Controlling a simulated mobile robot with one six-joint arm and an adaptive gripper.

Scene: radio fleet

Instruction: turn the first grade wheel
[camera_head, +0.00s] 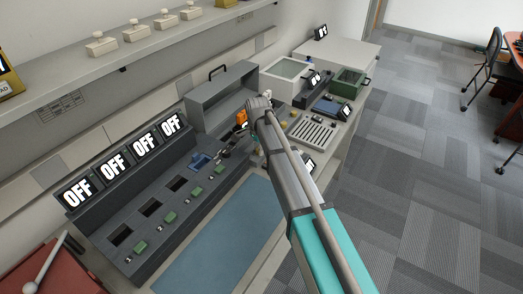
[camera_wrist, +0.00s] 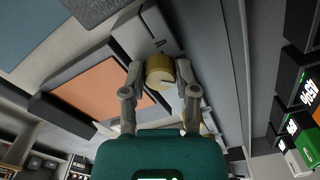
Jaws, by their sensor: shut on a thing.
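A brass-coloured round wheel (camera_wrist: 159,68) stands between the two fingers of my gripper (camera_wrist: 160,80) in the wrist view. The fingers press on it from both sides, so my gripper is shut on it. Which way the wheel is turned cannot be seen.
A sloped console carries several displays reading OFF (camera_head: 114,166) and green buttons (camera_head: 141,247). A grey handled case (camera_head: 222,97) stands behind my arm. A blue mat (camera_head: 215,235) lies in front. A green box (camera_head: 348,82) and a grilled unit (camera_head: 313,130) stand farther right.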

